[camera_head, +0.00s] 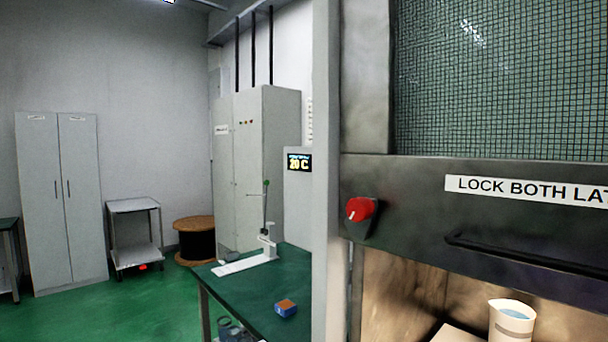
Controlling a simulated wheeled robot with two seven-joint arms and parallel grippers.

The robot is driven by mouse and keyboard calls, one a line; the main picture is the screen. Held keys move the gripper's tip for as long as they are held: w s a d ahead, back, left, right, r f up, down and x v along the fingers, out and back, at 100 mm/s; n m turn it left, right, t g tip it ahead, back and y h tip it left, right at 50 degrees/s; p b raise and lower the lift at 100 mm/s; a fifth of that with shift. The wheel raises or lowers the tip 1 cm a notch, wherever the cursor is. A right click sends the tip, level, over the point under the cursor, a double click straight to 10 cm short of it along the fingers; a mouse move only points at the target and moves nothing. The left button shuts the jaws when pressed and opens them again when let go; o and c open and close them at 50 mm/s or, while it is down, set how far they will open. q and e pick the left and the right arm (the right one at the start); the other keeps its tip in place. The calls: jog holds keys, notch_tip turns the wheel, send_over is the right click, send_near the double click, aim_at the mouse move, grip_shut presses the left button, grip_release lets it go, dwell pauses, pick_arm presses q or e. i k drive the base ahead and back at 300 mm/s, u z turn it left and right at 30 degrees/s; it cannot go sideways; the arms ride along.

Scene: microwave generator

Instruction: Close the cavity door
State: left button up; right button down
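The cavity door (420,187) fills the right of the head view, a dark metal frame with a mesh window (500,75). A label on it begins "LOCK BOTH LAT" and runs out of the picture. A red latch knob (360,209) sits at its left end, and a dark bar handle (520,252) runs along its lower part. Below the door's lower edge the lit cavity (390,295) shows open. A white cup (511,322) with bluish contents stands in it, cut off by the bottom edge. Neither gripper is in view.
Grey cabinets (62,200), a cart (135,235) and a cable spool (195,240) stand behind. Green floor is clear at left.

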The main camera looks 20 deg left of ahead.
aim_at(536, 227)
jog(key=u, duration=0.5)
jog(key=k, duration=1.05)
jog(key=u, duration=0.15)
